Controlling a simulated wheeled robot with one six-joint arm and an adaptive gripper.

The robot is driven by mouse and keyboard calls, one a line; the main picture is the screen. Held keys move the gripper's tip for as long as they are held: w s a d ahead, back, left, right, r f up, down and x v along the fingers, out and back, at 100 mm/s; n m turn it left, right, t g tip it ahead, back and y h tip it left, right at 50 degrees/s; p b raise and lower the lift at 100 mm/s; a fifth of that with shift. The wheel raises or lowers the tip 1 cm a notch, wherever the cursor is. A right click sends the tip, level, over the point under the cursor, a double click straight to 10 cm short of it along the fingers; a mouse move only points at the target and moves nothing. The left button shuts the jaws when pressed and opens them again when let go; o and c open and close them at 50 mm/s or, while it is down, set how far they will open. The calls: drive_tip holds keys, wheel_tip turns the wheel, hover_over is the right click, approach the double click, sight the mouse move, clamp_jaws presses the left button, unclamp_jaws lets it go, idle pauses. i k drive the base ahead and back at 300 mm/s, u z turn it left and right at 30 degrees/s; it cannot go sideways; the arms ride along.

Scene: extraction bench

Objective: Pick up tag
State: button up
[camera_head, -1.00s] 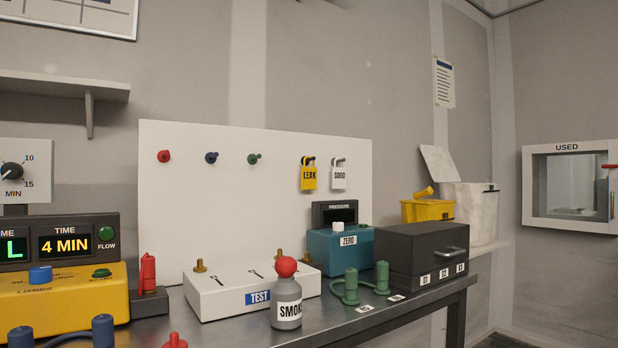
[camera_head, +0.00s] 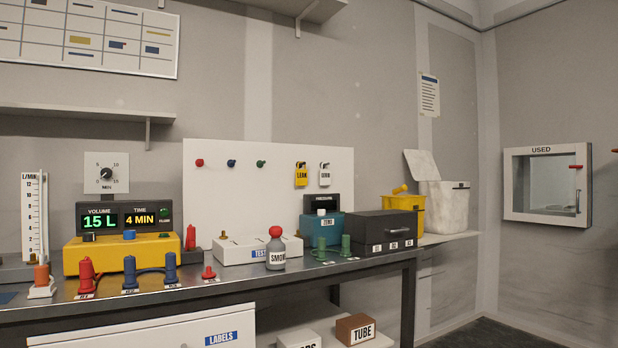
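Two tags hang from hooks on the white backboard (camera_head: 225,175). The yellow tag marked LEAK (camera_head: 301,175) is on the left, and the white tag (camera_head: 325,175) is just to its right. The white tag's lettering is too small to read now, but it read GOOD in the earlier view. Both hang upright above the small dark display of the teal ZERO box (camera_head: 327,229). My gripper is not in view.
The bench holds a yellow pump unit (camera_head: 115,255), red and blue capped fittings, a SMOKE bottle (camera_head: 276,255), green fittings (camera_head: 346,245) and a dark drawer box (camera_head: 385,230). A USED wall hatch (camera_head: 588,185) is at right. Shelves are overhead.

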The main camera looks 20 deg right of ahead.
sight(301, 175)
drive_tip(key=z, duration=0.65)
drive_tip(key=i, duration=1.25)
drive_tip(key=u, duration=0.2)
